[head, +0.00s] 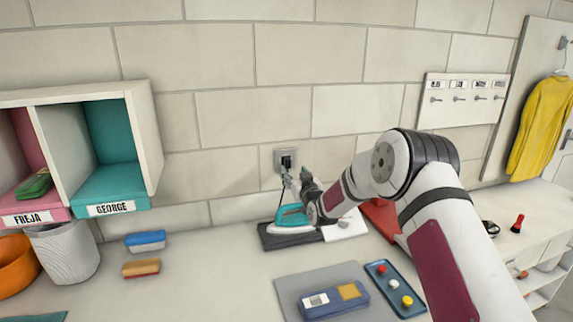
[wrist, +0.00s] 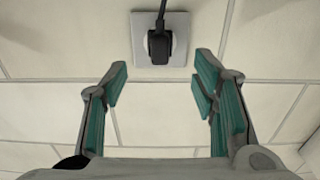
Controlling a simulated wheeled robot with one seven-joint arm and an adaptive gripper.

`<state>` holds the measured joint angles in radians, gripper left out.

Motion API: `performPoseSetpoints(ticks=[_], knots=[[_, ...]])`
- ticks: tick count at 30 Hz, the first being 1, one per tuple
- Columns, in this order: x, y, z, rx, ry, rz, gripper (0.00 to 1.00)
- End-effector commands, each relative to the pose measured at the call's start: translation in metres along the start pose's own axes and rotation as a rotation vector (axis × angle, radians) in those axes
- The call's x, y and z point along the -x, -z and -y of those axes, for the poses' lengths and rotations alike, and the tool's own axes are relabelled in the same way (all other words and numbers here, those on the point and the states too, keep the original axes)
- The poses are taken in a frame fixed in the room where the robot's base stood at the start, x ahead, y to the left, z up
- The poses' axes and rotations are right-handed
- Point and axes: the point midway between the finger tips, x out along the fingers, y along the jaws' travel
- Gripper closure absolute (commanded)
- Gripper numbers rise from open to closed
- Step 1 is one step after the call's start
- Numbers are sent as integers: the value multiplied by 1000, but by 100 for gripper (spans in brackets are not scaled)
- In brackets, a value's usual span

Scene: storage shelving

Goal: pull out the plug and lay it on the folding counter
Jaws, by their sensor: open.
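The black plug (wrist: 159,45) sits in a square wall socket (wrist: 178,58), with its black cord running up in the wrist view. In the head view the plug (head: 287,162) is in the socket (head: 279,157) on the block wall, above an iron, and its cord hangs down. My gripper (wrist: 156,92) is open, its teal pads apart and empty, with the plug ahead of it and between the line of its fingers. In the head view my gripper (head: 289,180) is just below and in front of the plug; whether it touches cannot be told there. No folding counter can be made out for certain.
A teal iron (head: 291,216) stands on a dark mat (head: 268,238) below the socket. A grey mat with a blue case (head: 335,305) and a blue tray (head: 384,267) lie nearer. Cubbies (head: 151,140) hang at left; a hook board (head: 464,98) hangs at right.

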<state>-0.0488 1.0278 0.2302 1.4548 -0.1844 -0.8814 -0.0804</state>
Motion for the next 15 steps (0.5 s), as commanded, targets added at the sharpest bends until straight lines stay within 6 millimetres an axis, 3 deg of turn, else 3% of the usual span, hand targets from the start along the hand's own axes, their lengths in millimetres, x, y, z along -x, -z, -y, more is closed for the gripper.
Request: performPoseSetpoints(ticks=[15], knots=[[-65, -4, 0, 0, 1, -1, 47]])
